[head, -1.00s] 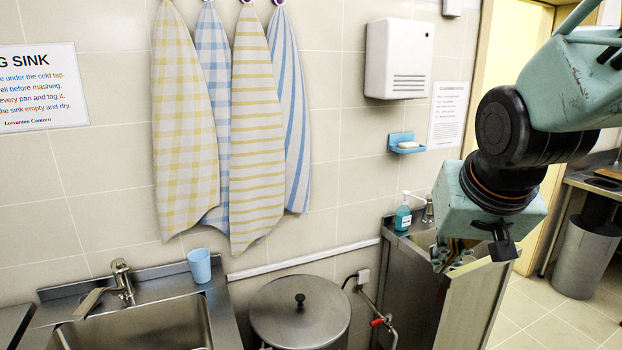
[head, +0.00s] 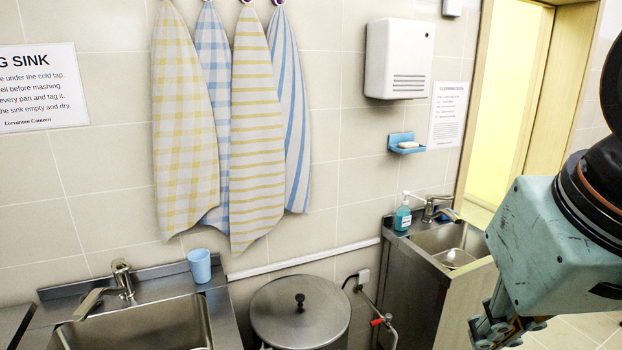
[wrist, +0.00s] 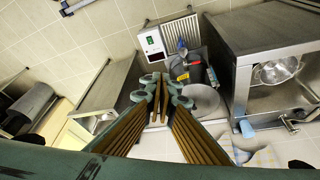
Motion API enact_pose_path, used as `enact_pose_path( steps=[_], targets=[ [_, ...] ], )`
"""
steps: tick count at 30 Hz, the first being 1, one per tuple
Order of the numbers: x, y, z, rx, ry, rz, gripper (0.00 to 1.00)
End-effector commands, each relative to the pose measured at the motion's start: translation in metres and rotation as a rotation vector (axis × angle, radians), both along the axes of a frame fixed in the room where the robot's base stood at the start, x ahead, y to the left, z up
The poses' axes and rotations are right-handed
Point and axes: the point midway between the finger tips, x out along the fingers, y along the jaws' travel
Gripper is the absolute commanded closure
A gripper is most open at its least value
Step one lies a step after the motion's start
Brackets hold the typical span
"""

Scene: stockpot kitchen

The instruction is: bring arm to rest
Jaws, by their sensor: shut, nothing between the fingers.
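My gripper (head: 497,328) is at the lower right of the head view, under the teal wrist housing, partly cut off by the frame edge. In the wrist view my gripper (wrist: 162,88) points down into the room. Its ribbed brown fingers are shut and hold nothing. It hangs in the air at the right of the small hand sink (head: 452,245), touching nothing that I can see. The upper arm is mostly out of the head view.
A lidded stockpot (head: 300,312) stands between the hand sink and the left sink (head: 150,328). A blue cup (head: 199,266) is on the left sink's rim. A soap bottle (head: 403,215) stands by the hand sink. Towels (head: 257,130) hang above. A doorway (head: 500,110) is behind.

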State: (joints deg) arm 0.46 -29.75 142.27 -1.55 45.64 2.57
Motion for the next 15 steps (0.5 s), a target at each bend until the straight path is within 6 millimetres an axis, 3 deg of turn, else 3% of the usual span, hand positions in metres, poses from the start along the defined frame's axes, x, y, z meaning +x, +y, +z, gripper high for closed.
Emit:
enact_pose_path(
  steps=[6,15],
  targets=[
    [-0.036,0.006,0.001,0.005,0.026,0.027,1.0],
    [-0.051,0.009,0.0,0.008,0.039,0.04,1.0]
  ],
)
